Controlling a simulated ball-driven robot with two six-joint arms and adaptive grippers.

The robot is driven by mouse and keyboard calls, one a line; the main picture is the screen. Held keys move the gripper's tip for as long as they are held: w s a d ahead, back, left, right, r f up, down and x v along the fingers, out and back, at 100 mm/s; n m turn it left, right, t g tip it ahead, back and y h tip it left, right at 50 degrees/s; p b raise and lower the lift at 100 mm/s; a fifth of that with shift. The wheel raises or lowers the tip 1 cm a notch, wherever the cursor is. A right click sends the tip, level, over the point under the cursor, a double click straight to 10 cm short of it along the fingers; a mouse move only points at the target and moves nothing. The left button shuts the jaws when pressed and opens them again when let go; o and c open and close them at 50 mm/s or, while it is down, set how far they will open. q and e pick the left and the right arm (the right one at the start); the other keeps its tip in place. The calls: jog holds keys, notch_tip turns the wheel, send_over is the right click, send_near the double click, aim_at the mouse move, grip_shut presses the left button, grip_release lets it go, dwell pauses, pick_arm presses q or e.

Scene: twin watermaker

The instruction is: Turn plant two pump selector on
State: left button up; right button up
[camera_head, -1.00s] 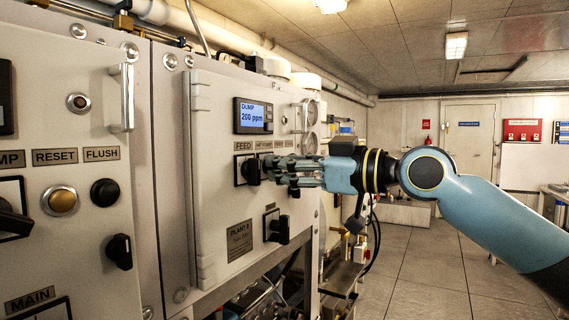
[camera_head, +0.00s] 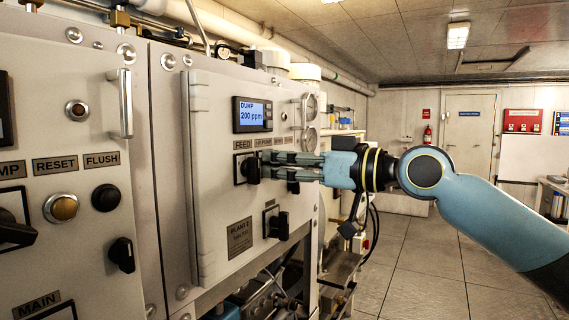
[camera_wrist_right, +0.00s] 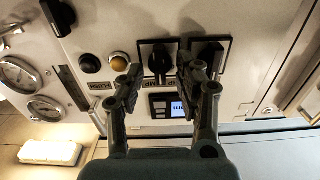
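The plant two panel (camera_head: 215,115) stands left of centre in the head view, with a lit display (camera_head: 252,115) reading DUMP 200 ppm. The black feed selector (camera_head: 250,170) shows under its FEED label. The pump selector beside it is hidden by my right gripper (camera_head: 272,166) in the head view. In the wrist view, which is upside down, the pump selector (camera_wrist_right: 158,62) has its black handle roughly upright on a square plate. My right gripper (camera_wrist_right: 158,72) is open, one finger on each side of that selector. I cannot tell whether they touch it. My left gripper is not in view.
The feed selector (camera_wrist_right: 208,58) sits close beside the right-hand finger in the wrist view. The amber button (camera_wrist_right: 121,63) is near the other finger. Another black selector (camera_head: 278,224) sits lower on the panel. Floor (camera_head: 420,260) to the right is clear.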

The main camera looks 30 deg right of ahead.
aim_at(267, 103)
notch_tip(267, 103, up, 10)
jog(key=shift+f, duration=0.1)
jog(key=shift+s, duration=0.1)
dwell(0.7)
